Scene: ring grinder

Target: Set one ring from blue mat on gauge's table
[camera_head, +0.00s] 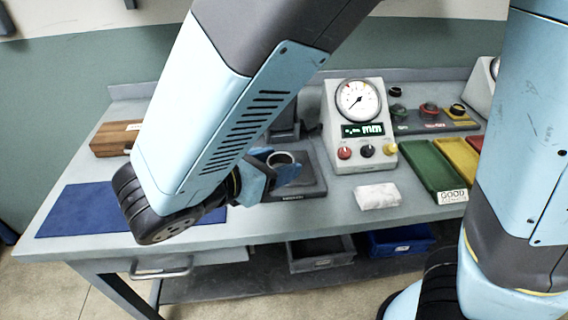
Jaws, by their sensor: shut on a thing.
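My gripper (272,171) is shut on a grey metal ring (281,158), whose rim shows between the blue fingers. It is over the dark gauge table (312,180), a flat plate left of the dial unit. I cannot tell whether the ring touches the plate or is above it. The gauge's dial unit (360,121) has a round white dial, a green readout and coloured knobs. The blue mat (75,212) lies at the left of the bench. My arm hides part of it; no ring shows on the visible part.
A white cloth or block (377,196) lies in front of the dial unit. A green tray (434,166), marked GOOD, and a yellow tray (458,158) are to the right. A wooden box (112,139) stands at back left. Bins (402,240) sit under the bench.

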